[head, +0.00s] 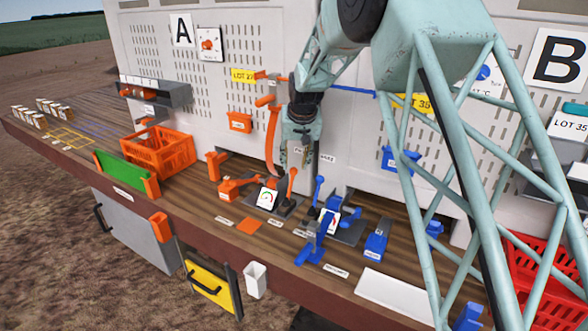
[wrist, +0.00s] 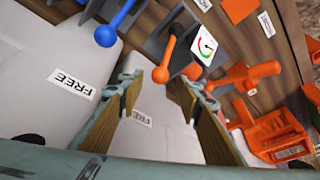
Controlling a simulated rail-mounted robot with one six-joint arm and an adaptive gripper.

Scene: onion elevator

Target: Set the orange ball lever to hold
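The orange ball lever (head: 290,187) stands on a dark base on the bench, with its ball up, leaning toward the wall. In the wrist view its orange ball (wrist: 160,74) shows between and just beyond my fingertips. My gripper (head: 296,163) hangs above and behind the lever, close to the ball, fingers apart and empty. In the wrist view my gripper (wrist: 163,86) shows a wide gap between its two fingers; contact with the ball cannot be told. A "FREE" label (wrist: 141,119) lies on the wall side. A partly cut-off label starting "HO" (wrist: 204,4) lies on the bench side.
A blue ball lever (head: 319,188) stands close to the right; its ball also shows in the wrist view (wrist: 106,36). A gauge (head: 268,198) stands left of the orange lever, with orange fittings (head: 238,187) beyond. An orange crate (head: 158,150) stands farther left.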

